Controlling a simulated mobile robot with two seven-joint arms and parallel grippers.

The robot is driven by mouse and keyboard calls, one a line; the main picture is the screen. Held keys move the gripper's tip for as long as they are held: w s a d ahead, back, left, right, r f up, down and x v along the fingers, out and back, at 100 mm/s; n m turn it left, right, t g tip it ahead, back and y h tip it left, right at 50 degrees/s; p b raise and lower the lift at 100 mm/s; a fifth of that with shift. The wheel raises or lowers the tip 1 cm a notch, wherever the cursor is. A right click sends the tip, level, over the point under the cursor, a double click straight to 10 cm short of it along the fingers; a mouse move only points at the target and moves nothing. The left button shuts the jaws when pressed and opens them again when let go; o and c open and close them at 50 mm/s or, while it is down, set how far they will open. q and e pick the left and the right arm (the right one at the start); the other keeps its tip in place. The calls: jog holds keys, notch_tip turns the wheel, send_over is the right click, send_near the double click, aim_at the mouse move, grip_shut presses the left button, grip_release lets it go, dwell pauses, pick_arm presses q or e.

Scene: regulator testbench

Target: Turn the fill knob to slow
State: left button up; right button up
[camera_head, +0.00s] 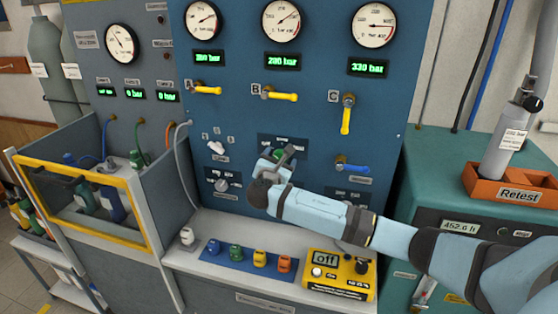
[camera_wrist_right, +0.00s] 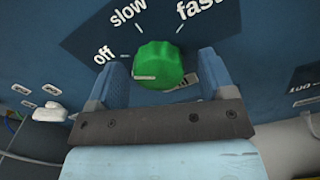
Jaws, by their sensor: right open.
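The fill knob (camera_wrist_right: 158,66) is a round green knob on a dark label plate marked off, slow and fast. A pale line on its face points to the left, nearest the off mark. In the head view the green knob (camera_head: 279,154) is partly hidden by my right gripper (camera_head: 276,160). In the wrist view my right gripper (camera_wrist_right: 164,76) is open, with one blue finger on each side of the knob. I cannot tell whether the fingers touch it. My left gripper is not in view.
Lever valves with yellow handles (camera_head: 283,96) are above the knob, and a blue-handled valve (camera_head: 352,167) is to its right. A white knob (camera_head: 222,185) is to the left. Below, a ledge holds colored fittings (camera_head: 260,258) and a yellow control box (camera_head: 339,274).

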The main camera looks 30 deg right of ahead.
jog(key=c, duration=0.9)
jog(key=shift+c, duration=0.2)
jog(key=shift+m, duration=0.3)
pick_arm(q)
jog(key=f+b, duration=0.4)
jog(key=b, duration=0.1)
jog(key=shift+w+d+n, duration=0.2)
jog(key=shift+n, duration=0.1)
pick_arm(e)
jog(key=m, duration=1.1)
jog(key=shift+a, duration=0.1)
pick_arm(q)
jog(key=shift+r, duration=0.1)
pick_arm(e)
jog(key=o, duration=0.9)
jog(key=shift+r, duration=0.1)
